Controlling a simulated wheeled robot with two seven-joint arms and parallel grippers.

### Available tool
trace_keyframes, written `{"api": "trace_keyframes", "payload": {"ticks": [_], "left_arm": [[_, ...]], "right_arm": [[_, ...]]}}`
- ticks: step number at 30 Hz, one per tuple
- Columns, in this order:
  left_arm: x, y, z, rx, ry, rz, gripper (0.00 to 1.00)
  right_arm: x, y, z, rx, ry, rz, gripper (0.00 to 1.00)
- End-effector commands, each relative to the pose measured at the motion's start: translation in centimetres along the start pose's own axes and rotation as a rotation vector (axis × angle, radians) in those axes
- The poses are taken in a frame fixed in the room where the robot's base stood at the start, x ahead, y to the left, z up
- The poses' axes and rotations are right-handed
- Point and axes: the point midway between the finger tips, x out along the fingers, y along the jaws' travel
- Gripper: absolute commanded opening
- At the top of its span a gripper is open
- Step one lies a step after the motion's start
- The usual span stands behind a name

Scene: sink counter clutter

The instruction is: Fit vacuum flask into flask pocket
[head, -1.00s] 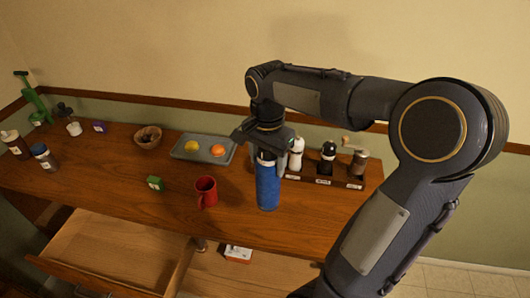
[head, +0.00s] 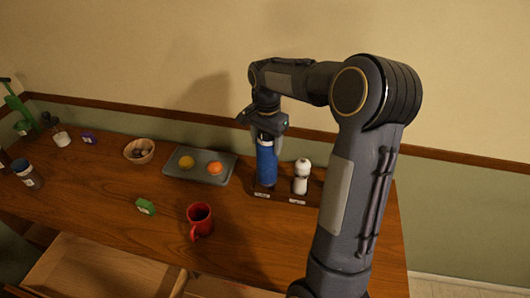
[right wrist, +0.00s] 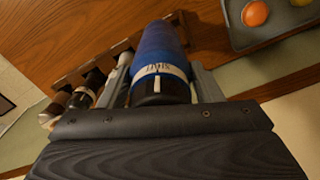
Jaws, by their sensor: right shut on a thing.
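The vacuum flask (head: 266,163) is blue with a dark cap and a pale label band. My right gripper (head: 266,132) is shut on its upper end from above and holds it upright. In the right wrist view the flask (right wrist: 162,60) sits between the two fingers. The flask's lower end is at the left end of the dark wooden rack (head: 281,198), behind a small label, where the flask pocket appears to be. I cannot tell whether its base is in the pocket or just above it. My left gripper is not in view.
A white mill (head: 301,178) stands in the rack beside the flask; my arm hides the rack's right part in the head view. A grey tray (head: 222,157) with fruit lies close to the left.

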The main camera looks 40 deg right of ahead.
Motion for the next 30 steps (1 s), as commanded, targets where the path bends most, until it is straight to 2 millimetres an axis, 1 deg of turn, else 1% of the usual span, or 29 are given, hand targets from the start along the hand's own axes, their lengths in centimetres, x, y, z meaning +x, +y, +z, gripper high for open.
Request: {"api": "trace_keyframes", "payload": {"ticks": [1,4,6,11,14,15,16,19,21,26,30], "left_arm": [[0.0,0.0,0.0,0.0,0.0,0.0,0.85],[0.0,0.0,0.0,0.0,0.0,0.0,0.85],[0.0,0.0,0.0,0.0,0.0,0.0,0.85],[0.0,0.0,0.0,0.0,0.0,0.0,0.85],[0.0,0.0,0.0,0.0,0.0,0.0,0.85],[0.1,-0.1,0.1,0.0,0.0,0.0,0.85],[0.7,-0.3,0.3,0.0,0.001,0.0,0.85],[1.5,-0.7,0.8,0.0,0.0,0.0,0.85],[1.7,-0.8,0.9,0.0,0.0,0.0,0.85],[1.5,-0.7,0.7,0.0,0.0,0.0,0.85],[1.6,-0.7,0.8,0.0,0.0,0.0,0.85]], "right_arm": [[1.1,-0.4,-0.5,0.0,-0.003,0.005,0.02],[2.4,-1.2,-1.4,-0.001,-0.002,0.003,0.02],[3.0,-1.6,-1.9,0.0,0.0,0.001,0.02],[3.7,-2.0,-2.3,-0.001,0.001,0.0,0.02],[4.4,-2.4,-2.7,-0.001,0.0,0.001,0.02],[5.0,-2.5,-2.9,0.0,-0.001,0.002,0.02],[5.9,-2.5,-2.8,-0.001,-0.001,0.002,0.02],[7.4,-2.5,-2.8,-0.001,-0.001,0.001,0.02],[7.8,-2.5,-2.8,-0.001,0.0,0.0,0.02],[7.5,-2.5,-2.8,-0.001,0.0,-0.001,0.02],[7.7,-2.5,-2.8,-0.001,0.0,0.0,0.02]]}}
